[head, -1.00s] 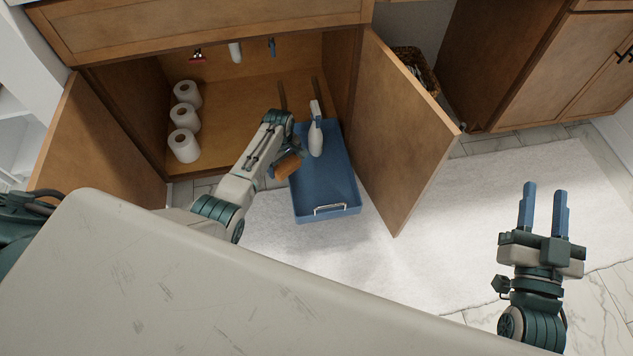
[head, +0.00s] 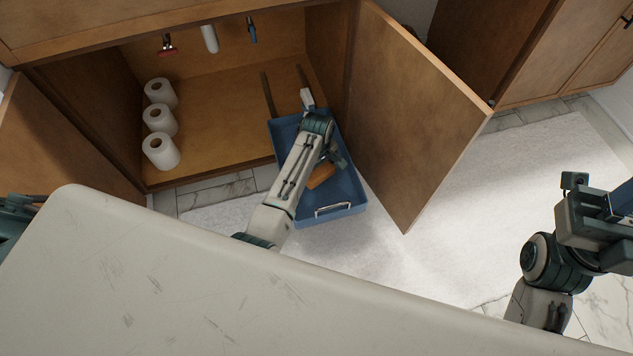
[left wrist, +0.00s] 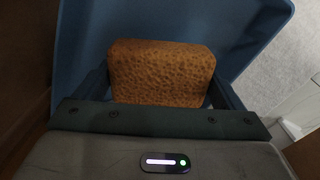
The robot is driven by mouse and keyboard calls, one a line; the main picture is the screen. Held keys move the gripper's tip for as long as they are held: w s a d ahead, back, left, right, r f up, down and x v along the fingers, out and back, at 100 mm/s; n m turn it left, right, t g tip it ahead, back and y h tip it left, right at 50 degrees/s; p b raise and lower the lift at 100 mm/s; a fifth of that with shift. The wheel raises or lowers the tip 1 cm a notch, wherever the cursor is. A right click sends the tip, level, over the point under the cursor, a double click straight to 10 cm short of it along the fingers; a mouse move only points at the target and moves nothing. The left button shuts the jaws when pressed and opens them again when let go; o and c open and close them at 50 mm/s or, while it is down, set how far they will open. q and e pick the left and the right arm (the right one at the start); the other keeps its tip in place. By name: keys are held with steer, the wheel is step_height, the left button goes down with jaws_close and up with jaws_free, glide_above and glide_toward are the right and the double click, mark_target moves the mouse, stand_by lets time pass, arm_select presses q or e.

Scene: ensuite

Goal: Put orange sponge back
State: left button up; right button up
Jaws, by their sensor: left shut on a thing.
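The orange sponge (head: 321,176) is over the inside of the blue pull-out tray (head: 345,190), toward its front handle. I cannot tell whether it touches the tray floor. My left gripper (head: 331,163) is shut on the sponge; the left wrist view shows the sponge (left wrist: 162,73) between both fingers, with the blue tray (left wrist: 75,40) behind it. My left forearm covers the tray's left part and most of a white spray bottle (head: 307,98). My right gripper (head: 619,205) is cut off at the right edge, so its opening does not show.
Several white paper rolls (head: 161,151) stand in the cabinet's left side. The open right cabinet door (head: 415,110) stands close to the tray's right side. A pale countertop (head: 190,280) fills the foreground. A white rug (head: 520,190) lies on the floor to the right.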

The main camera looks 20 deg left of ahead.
mark_target(317, 174)
arm_select(q)
step_height(317, 174, down, 3)
steer(key=shift+b, duration=0.45)
step_height(317, 174, down, 3)
steer(key=shift+f+b, duration=0.1)
steer(key=shift+b, duration=0.75)
steer(key=shift+f, duration=0.2)
steer(key=shift+r, duration=0.1)
steer(key=o, duration=0.8)
steer(key=shift+c, duration=0.2)
